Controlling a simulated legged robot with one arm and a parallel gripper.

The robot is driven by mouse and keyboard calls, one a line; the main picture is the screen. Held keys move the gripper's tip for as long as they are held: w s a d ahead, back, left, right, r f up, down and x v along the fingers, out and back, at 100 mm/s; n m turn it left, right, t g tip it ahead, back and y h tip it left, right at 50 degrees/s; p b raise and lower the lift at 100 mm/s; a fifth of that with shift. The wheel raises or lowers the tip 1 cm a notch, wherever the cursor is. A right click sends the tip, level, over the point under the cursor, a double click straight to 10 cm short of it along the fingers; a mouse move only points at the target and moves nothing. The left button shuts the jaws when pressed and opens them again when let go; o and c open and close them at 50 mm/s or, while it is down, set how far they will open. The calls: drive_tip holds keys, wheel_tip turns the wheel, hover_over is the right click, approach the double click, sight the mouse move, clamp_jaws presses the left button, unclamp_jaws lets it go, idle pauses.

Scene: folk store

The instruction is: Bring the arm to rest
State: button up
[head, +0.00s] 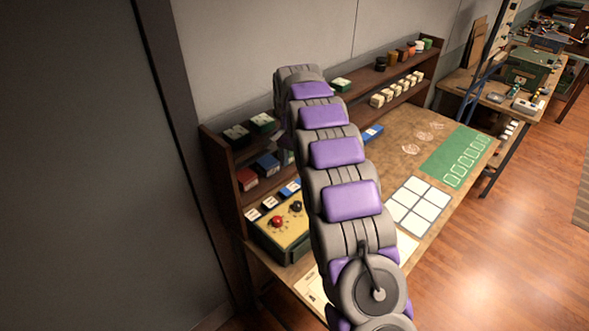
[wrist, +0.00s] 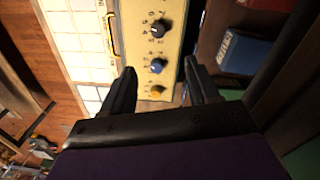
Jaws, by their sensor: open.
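My arm, grey with purple pads, rises from the bottom of the head view and reaches over the wooden table (head: 385,150) toward the shelf at its back. My gripper's end is hidden behind the arm in the head view. In the wrist view my gripper (wrist: 162,85) shows two dark fingers spread apart with nothing between them. I cannot tell the distance from the fingers to the panel.
A yellow-topped box (head: 277,230) with red and black knobs stands left of the arm. A wooden shelf (head: 215,150) holds dark, red and blue boxes. A white-celled grid (head: 418,205) and a green mat (head: 457,152) lie to the right. A second table stands at the far right.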

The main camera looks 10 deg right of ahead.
drive_tip(key=shift+r, duration=0.1)
idle(0.4)
drive_tip(key=s+d+r+n+b, duration=0.15)
drive_tip(key=s+r, duration=0.25)
drive_tip(key=s, duration=0.8)
drive_tip(key=s+a+r+n+b, duration=0.1)
drive_tip(key=s+r+n, duration=0.25)
drive_tip(key=s, duration=0.75)
drive_tip(key=s+f+n, duration=0.1)
drive_tip(key=s+f, duration=0.2)
drive_tip(key=s, duration=1)
drive_tip(key=s+f+n+g+b, duration=0.1)
drive_tip(key=s+f+n, duration=0.1)
drive_tip(key=s, duration=1.2)
drive_tip(key=shift+s+d+f, duration=0.15)
drive_tip(key=shift+d+f, duration=0.15)
drive_tip(key=shift+f, duration=0.25)
